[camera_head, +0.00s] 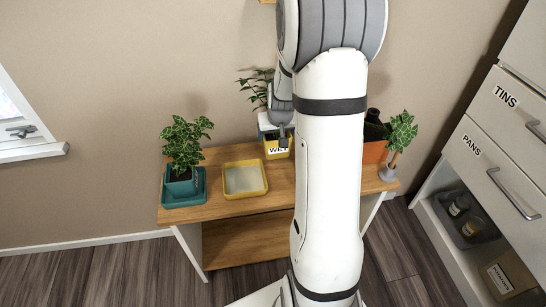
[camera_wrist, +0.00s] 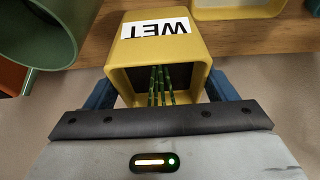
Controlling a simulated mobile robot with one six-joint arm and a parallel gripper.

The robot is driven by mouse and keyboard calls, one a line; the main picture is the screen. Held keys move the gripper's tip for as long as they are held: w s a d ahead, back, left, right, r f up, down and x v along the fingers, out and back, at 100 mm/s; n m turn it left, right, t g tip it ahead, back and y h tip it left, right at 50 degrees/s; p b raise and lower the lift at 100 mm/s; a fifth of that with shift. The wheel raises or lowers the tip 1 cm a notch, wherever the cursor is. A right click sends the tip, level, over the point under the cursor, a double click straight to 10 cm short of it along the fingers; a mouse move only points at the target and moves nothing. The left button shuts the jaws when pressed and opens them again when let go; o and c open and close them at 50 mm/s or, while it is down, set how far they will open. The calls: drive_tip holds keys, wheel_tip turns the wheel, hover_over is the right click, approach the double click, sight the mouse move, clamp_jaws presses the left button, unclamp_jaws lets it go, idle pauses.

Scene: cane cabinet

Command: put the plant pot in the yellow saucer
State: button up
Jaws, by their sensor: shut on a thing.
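The yellow plant pot (camera_head: 277,150) with a white WET label is at the back of the wooden bench, left of my arm; leaves show behind my wrist. In the wrist view the pot (camera_wrist: 158,55) fills the middle, with green stems inside. My gripper (camera_wrist: 160,92) is shut on it, one blue finger on each side. Whether the pot's base touches the bench is hard to tell. The square yellow saucer (camera_head: 262,191) is empty on the bench, left of and nearer than the pot. Part of it shows at the wrist view's top right (camera_wrist: 236,13).
A teal pot (camera_head: 181,187) with a leafy plant stands in a teal saucer (camera_head: 184,202) left of the yellow saucer. An orange pot (camera_head: 375,152) and a small plant in a grey pot (camera_head: 388,174) stand at right. A green round pot (camera_wrist: 38,35) shows in the wrist view.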

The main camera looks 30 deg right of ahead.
drive_tip(key=shift+f+b, duration=0.45)
drive_tip(key=shift+f, duration=2.4)
drive_tip(key=o, duration=1.5)
drive_tip(key=shift+f, duration=0.15)
drive_tip(key=shift+o, duration=0.2)
